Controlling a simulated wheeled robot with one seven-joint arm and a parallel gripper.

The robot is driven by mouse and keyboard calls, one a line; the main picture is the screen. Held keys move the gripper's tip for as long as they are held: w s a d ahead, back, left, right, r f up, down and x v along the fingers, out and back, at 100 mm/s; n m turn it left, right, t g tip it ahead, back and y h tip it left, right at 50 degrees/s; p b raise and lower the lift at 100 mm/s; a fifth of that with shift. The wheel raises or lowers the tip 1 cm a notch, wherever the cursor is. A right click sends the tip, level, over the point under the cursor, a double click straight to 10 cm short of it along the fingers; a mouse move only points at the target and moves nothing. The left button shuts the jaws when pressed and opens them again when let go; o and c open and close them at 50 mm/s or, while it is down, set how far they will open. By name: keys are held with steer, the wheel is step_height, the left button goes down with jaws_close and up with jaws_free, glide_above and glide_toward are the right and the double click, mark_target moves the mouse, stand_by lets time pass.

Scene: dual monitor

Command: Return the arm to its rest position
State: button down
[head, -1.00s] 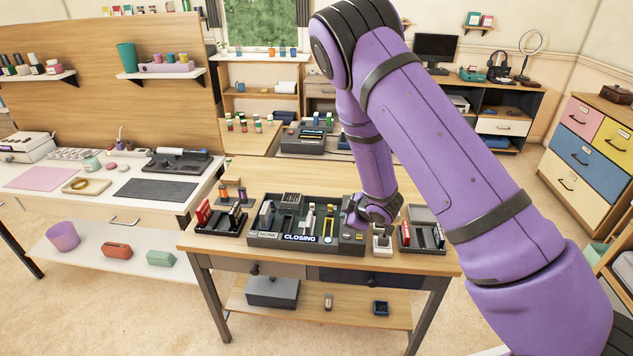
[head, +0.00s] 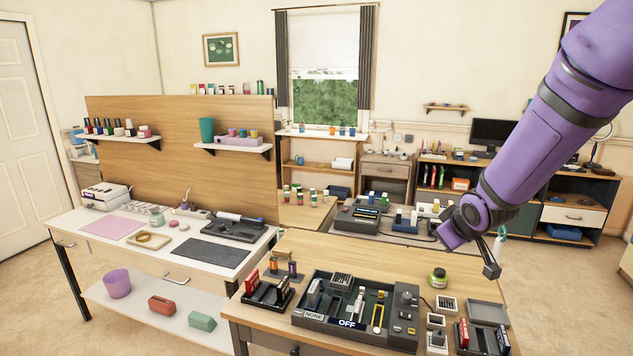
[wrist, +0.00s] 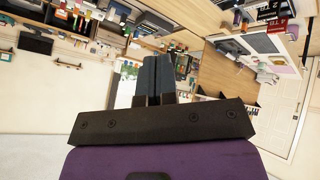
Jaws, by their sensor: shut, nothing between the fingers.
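My purple arm enters the head view from the top right, and my gripper (head: 490,264) hangs above the back right of the wooden table (head: 480,262). It is clear of the things on the table. In the wrist view my gripper (wrist: 154,60) shows two dark fingers side by side, shut with nothing between them. The wrist view is upside down, with the room behind the fingers.
A dark device tray (head: 345,325) labelled NONE and OFF stands on the table. A black holder (head: 266,294) is at its left and another (head: 482,338) at its right. A white desk (head: 120,250) is at left.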

steer(key=s+d+r+m+g, duration=0.15)
steer(key=s+r+m, duration=0.25)
steer(key=s+r, duration=1)
steer(key=s+r+m+g, duration=0.1)
steer(key=s+r+m, duration=0.1)
steer(key=s, duration=1.5)
steer(key=shift+s+a+r, duration=0.3)
steer(key=shift+a+r, duration=0.15)
